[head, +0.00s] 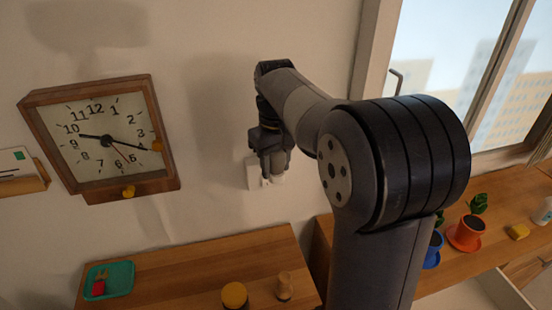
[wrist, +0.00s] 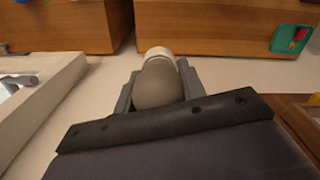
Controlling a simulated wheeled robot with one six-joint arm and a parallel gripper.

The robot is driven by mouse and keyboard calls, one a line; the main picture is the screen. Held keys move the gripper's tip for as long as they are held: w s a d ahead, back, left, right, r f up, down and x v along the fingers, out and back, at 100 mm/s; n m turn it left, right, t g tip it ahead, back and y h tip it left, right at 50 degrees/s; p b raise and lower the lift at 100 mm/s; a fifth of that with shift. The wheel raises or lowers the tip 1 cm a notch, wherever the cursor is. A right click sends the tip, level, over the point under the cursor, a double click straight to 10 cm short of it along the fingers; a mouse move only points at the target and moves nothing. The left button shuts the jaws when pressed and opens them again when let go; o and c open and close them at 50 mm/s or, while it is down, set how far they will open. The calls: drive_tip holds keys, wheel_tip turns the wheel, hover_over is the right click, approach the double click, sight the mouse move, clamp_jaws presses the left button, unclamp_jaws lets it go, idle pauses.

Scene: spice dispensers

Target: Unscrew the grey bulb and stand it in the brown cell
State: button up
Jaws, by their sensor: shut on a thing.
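The grey bulb (wrist: 158,85) sits between the two fingers of my gripper (wrist: 158,70) in the wrist view, with the fingers closed along its sides. A white collar (wrist: 158,53) shows at the bulb's far end. In the head view my gripper (head: 271,168) is at a white fitting (head: 252,174) on the wall, above the wooden counter. The bulb is mostly hidden there by the fingers. I cannot tell whether it is still threaded in the fitting. I cannot make out a brown cell in either view.
A wooden clock (head: 97,140) hangs left of my gripper. Below, the counter (head: 190,275) holds a teal tray (head: 122,278), a yellow-topped jar (head: 234,295) and a wooden peg-shaped piece (head: 284,287). An orange pot (head: 466,233) and a blue pot (head: 433,250) stand right, by the window.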

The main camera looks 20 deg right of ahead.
drive_tip(key=shift+n, duration=1)
drive_tip(key=n+p, duration=0.1)
drive_tip(key=n, duration=0.1)
drive_tip(key=n+p, duration=0.1)
drive_tip(key=n, duration=0.2)
drive_tip(key=shift+s+a+r+n, duration=0.1)
drive_tip(key=shift+r+n, duration=0.05)
drive_tip(key=shift+n, duration=0.15)
drive_tip(key=n, duration=0.3)
drive_tip(key=shift+p, duration=0.4)
drive_tip(key=shift+n, duration=0.3)
drive_tip(key=n, duration=0.2)
drive_tip(key=shift+n, duration=0.3)
drive_tip(key=n, duration=0.6)
drive_tip(key=shift+s+n, duration=0.15)
drive_tip(key=shift+n, duration=0.15)
